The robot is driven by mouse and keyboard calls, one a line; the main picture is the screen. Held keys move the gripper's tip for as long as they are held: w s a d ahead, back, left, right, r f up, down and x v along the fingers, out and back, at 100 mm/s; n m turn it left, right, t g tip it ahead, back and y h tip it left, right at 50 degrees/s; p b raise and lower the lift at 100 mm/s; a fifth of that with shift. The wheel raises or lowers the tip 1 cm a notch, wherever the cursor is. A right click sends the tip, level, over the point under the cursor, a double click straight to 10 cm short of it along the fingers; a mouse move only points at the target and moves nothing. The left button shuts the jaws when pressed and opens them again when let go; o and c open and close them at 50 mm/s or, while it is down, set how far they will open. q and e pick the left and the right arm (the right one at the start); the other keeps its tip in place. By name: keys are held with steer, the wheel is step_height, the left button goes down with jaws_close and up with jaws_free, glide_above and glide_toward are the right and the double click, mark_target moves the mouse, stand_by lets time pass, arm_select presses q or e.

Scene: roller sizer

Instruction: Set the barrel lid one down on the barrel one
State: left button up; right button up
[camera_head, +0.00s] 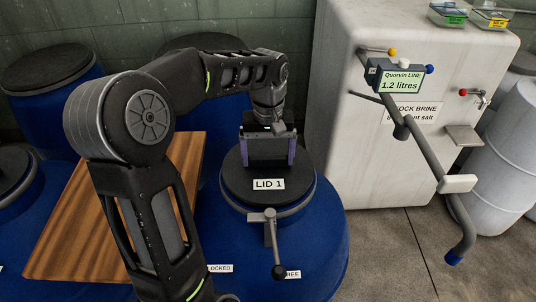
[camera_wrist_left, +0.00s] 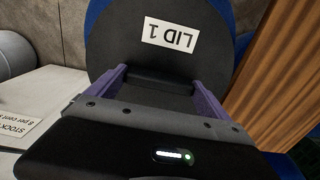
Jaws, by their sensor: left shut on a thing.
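The black barrel lid one (camera_head: 240,187), marked "LID 1", lies over the round mouth of a blue barrel (camera_head: 325,235), inside a grey clamp ring (camera_head: 305,203). I take this barrel to be barrel one. The lid looks about level; I cannot tell whether it touches the rim all round. My left gripper (camera_head: 268,160) points down at the lid's middle, its purple fingers shut on the lid's grip, which is mostly hidden. In the left wrist view, lid one (camera_wrist_left: 165,65) fills the area beyond the fingers. My right gripper is not in view.
A grey lever (camera_head: 275,250) hangs at the barrel's front. A wooden board (camera_head: 75,225) lies at left, among other blue barrels (camera_head: 50,95). At right stand a pale tank (camera_head: 340,130) and a grey pipe stand with a display (camera_head: 400,82).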

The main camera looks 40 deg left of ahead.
arm_select(q)
steer(key=shift+f+b, duration=0.4)
steer(key=shift+f, duration=0.15)
steer(key=o, duration=1.5)
steer(key=shift+r, duration=0.1)
